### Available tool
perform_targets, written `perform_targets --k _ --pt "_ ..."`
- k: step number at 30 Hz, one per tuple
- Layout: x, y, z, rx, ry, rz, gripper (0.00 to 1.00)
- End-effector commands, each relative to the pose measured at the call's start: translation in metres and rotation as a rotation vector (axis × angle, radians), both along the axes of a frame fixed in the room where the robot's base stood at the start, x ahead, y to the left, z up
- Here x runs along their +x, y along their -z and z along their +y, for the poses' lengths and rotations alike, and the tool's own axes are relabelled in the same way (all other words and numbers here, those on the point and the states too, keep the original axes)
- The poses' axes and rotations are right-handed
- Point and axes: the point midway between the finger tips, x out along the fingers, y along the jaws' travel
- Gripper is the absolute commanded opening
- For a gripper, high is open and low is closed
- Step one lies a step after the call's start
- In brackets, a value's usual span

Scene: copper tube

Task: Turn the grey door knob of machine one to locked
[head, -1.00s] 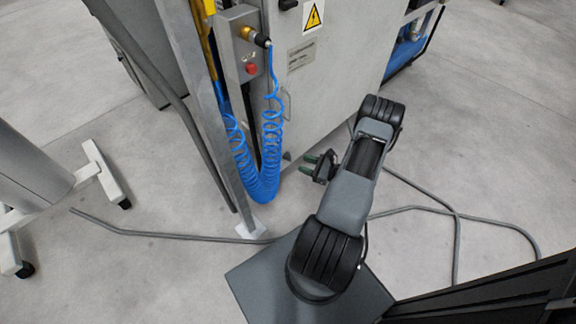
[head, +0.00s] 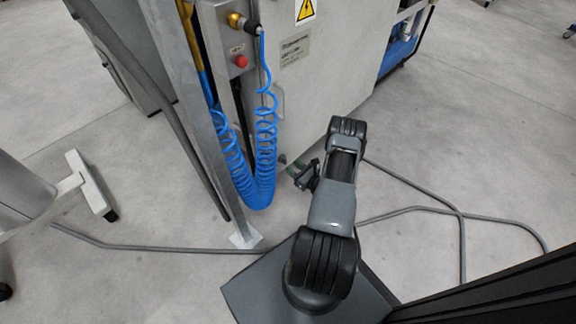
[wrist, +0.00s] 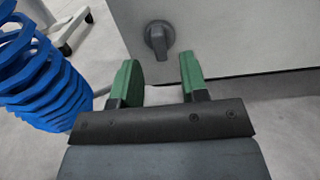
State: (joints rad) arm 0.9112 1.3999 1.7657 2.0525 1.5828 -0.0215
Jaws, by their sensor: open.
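The grey door knob (wrist: 158,38) is on the lower part of the machine's pale panel in the wrist view. Its grip bar points roughly straight down, tilted slightly. My gripper (wrist: 160,72) is open and empty, with green fingers to the left and right of the knob's position in the picture, apart from it. In the head view my gripper (head: 296,172) is low beside the machine's cabinet (head: 330,85). The knob is too small or hidden to make out clearly there.
A coiled blue hose (head: 262,150) hangs just left of my gripper and also shows at the left of the wrist view (wrist: 40,75). A metal post (head: 215,130) stands left of it. Grey cables (head: 430,207) lie on the floor at right.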

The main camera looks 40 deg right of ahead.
Motion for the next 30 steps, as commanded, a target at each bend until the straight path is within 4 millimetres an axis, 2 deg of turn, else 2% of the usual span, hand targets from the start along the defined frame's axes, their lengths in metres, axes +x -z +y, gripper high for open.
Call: perform_targets --k 3,9,20,23,30 --pt "0.016 0.002 0.004 -0.002 -0.003 0.0 0.4" --pt "0.031 0.001 0.006 -0.001 -0.002 0.001 0.4" --pt "0.034 0.0 0.007 0.0 -0.001 0.001 0.4" --pt "0.034 0.0 0.007 0.0 -0.001 0.001 0.34" --pt "0.034 0.0 0.007 0.0 -0.001 0.001 0.11"
